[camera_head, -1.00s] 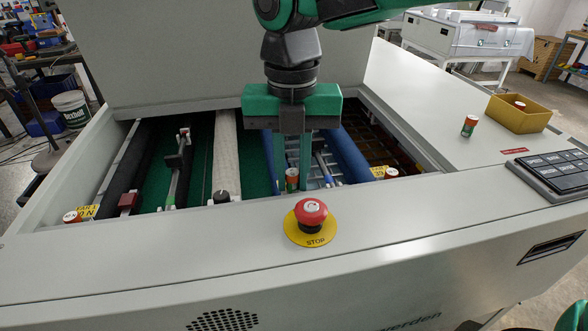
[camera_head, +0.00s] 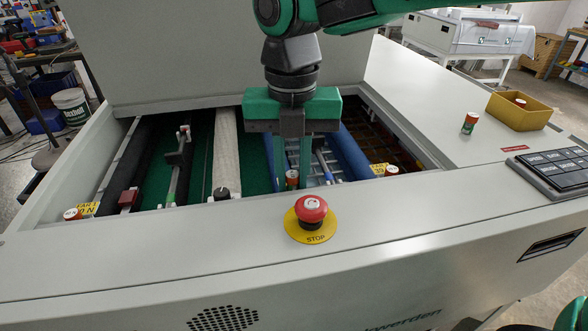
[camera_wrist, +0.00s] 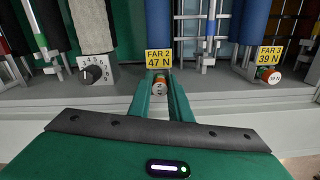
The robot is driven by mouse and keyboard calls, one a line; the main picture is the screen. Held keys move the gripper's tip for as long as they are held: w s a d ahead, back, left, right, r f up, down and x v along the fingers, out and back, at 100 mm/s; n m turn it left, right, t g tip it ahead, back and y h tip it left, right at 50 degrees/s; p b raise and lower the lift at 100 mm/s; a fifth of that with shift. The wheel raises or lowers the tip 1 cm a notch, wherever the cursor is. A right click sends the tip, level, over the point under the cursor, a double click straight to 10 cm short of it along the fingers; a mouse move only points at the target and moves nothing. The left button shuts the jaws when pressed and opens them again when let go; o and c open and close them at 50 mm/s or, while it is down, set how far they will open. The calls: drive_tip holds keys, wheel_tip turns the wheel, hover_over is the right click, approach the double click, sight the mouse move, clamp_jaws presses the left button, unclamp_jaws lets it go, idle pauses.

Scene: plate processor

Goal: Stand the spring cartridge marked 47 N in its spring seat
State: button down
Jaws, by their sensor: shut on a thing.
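My gripper (camera_wrist: 160,101) points down into the open machine, its fingers shut on a small orange-topped cartridge (camera_wrist: 160,84). The cartridge looks upright, in front of the yellow label FAR 2 47 N (camera_wrist: 158,58). Its end mark is too small to read surely. In the head view my gripper (camera_head: 305,176) and the cartridge (camera_head: 292,179) show just behind the machine's front ledge. The spring seat under it is hidden, so I cannot tell whether the cartridge touches or sits in it.
A cartridge marked 39 N (camera_wrist: 273,77) stands at the FAR 3 label (camera_wrist: 269,55). Another cartridge (camera_head: 72,214) is at the far left. One cartridge (camera_head: 470,122) stands on the right deck near a yellow bin (camera_head: 517,116). A red STOP button (camera_head: 311,209) rises from the front ledge.

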drive_tip(key=shift+f, duration=0.3)
drive_tip(key=c, duration=1.5)
unclamp_jaws()
drive_tip(key=shift+c, duration=0.2)
